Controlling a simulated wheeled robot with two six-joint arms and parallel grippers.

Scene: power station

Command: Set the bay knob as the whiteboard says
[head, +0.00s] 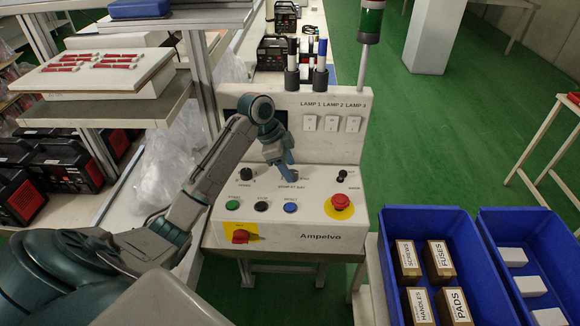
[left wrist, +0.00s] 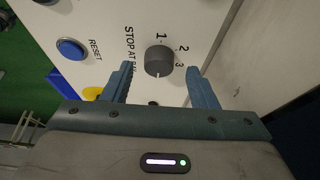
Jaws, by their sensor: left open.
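The bay knob (left wrist: 159,61) is a dark grey round knob on the white panel, with "STOP AT" lettering and the numbers 1, 2 and 3 around it in the left wrist view. Its pale mark is on the side near my gripper; the exact setting is hard to tell. My left gripper (left wrist: 163,82) is open, with one blue finger on each side of the knob, not visibly touching it. In the head view my left gripper (head: 289,172) is over the control panel (head: 315,212) and hides the knob. No whiteboard is legible in either view. My right gripper is not in view.
The panel also carries a red mushroom button (head: 340,200), a green button (head: 233,205), a blue reset button (head: 290,208) and a red switch (head: 240,236). Markers (head: 320,60) and a signal tower (head: 371,20) stand behind. Blue bins (head: 400,222) with boxes are at right.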

